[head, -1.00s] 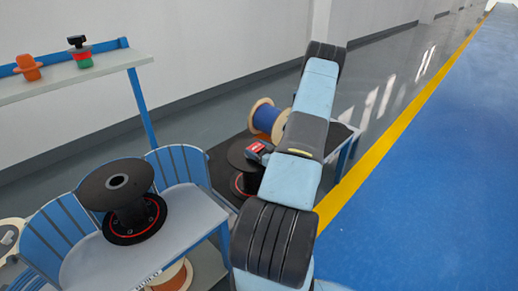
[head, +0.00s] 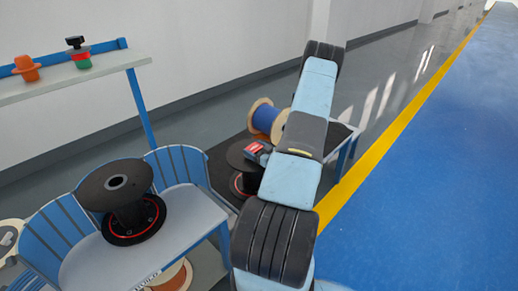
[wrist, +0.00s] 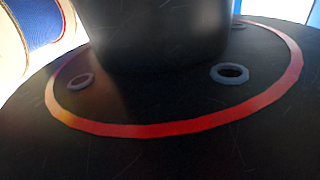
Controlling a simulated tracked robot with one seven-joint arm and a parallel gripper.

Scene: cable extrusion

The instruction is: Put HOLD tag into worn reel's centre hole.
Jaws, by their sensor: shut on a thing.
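A small red tag with pale marks, which looks like the HOLD tag (head: 254,149), shows over a black reel (head: 240,158) on the dark rear surface. My gripper (head: 265,156) is shut on it, mostly hidden behind my own arm. Another black reel (head: 118,183), with an open centre hole and a red ring on its lower flange, stands upright on the front bench. The wrist view shows a scratched black flange (wrist: 170,155) with a red ring and a dark core (wrist: 150,35); jaws and tag do not show there. I cannot tell which reel is the worn one.
A blue-wound reel (head: 266,119) stands behind the rear black reel. Blue slatted guards (head: 175,166) edge the front bench (head: 185,225). A shelf (head: 75,74) at upper left holds an orange piece (head: 27,68) and a red-green piece (head: 82,58). The blue floor at right is clear.

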